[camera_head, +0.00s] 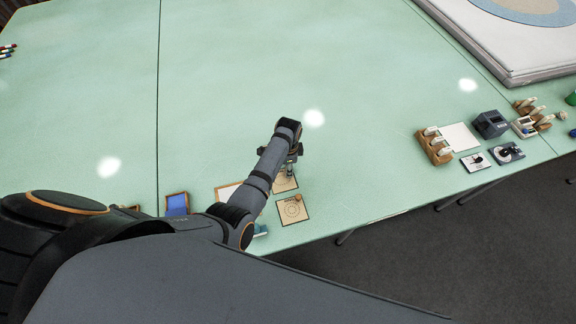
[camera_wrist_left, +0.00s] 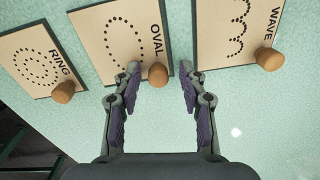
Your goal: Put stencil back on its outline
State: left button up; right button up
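In the left wrist view three tan stencils with dotted patterns and brown knobs lie on the green table: RING (camera_wrist_left: 38,62), OVAL (camera_wrist_left: 112,38) and WAVE (camera_wrist_left: 222,30). My left gripper (camera_wrist_left: 159,67) is open, its fingertips on either side of the OVAL knob (camera_wrist_left: 157,74) in the picture. I cannot tell whether they are level with the knob. In the head view the left gripper (camera_head: 291,168) is over a tan stencil (camera_head: 285,184) and partly hides it; the ring-patterned stencil (camera_head: 293,209) lies nearer the table edge. No empty outline can be made out. My right gripper is not in view.
Beside my left arm are a blue-filled tray (camera_head: 177,204) and a partly hidden pale board (camera_head: 227,191). At the right stand a wooden rack (camera_head: 434,146), a white sheet (camera_head: 459,137) and a dark grey box (camera_head: 491,124). The middle of the green table (camera_head: 370,90) is clear.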

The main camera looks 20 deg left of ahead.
pick_arm(q)
jog(key=shift+r, duration=0.25)
notch_tip(320, 180, up, 8)
jog(key=p, duration=0.8)
jog(key=shift+s+f, duration=0.1)
jog(key=shift+f, duration=0.1)
jog(key=shift+d+r, duration=0.1)
jog(key=shift+r, duration=2.1)
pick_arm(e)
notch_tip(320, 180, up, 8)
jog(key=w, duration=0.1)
pick_arm(q)
jog(key=shift+s, duration=0.1)
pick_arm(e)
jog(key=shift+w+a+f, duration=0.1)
